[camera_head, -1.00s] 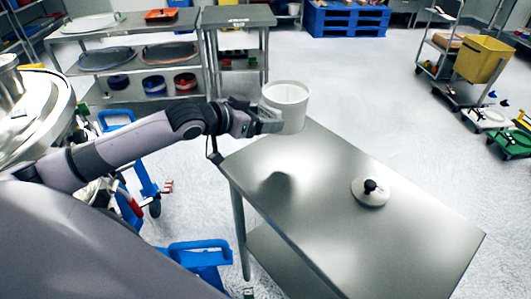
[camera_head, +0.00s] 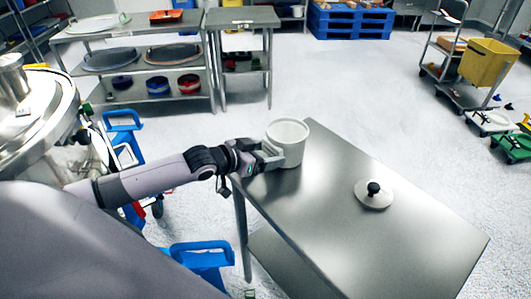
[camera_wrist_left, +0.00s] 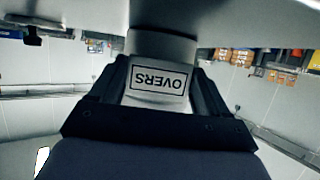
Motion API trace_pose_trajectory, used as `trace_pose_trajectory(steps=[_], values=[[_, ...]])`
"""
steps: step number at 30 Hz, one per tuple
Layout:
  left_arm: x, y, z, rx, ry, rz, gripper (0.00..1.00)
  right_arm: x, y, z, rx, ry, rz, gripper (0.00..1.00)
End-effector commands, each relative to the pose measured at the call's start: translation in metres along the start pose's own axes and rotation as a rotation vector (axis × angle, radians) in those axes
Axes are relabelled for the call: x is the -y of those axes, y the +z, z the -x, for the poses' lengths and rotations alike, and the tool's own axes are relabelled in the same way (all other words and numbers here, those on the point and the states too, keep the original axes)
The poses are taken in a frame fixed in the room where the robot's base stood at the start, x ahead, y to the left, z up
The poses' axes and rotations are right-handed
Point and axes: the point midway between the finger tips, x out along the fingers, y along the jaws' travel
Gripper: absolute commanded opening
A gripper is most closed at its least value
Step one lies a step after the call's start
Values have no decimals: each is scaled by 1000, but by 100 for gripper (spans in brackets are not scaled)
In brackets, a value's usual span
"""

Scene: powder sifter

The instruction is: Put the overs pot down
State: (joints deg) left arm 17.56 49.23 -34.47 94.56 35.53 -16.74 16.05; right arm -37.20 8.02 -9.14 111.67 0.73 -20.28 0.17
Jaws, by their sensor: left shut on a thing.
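The overs pot (camera_head: 289,139) is a white, open-topped pot at the far left corner of the steel table (camera_head: 345,215). My left gripper (camera_head: 270,158) is shut on its side, and the pot is upright. It is low at the tabletop; I cannot tell whether its base touches. In the left wrist view the pot (camera_wrist_left: 158,82) shows an "OVERS" label, upside down in the picture, between the two dark fingers (camera_wrist_left: 160,95). My right gripper is not in view.
A round lid (camera_head: 373,194) with a black knob lies on the table, right of the pot. The tabletop between and in front is clear. A blue step-like item (camera_head: 203,258) stands on the floor left of the table.

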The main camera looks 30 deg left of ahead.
Motion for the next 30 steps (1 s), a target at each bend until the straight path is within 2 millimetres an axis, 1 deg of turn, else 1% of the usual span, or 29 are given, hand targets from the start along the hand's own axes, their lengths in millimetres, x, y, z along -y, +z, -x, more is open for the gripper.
trace_pose_trajectory(steps=[3,4,5,6,14,17,20,24,25,30], values=[[0,2,-1,-1,0,0,42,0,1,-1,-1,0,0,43],[0,2,-1,0,0,0,86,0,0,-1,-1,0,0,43],[0,2,-1,0,0,0,95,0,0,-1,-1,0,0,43],[0,2,-1,0,0,0,100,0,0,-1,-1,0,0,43],[0,-1,0,-1,0,0,100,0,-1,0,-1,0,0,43],[0,-2,6,1,0,1,100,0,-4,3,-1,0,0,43],[1,-2,16,3,-1,1,100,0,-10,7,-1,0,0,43],[0,-2,36,3,0,0,100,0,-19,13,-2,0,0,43],[0,1,39,3,-1,0,100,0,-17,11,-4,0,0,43],[0,1,62,2,1,-1,100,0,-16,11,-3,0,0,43]])
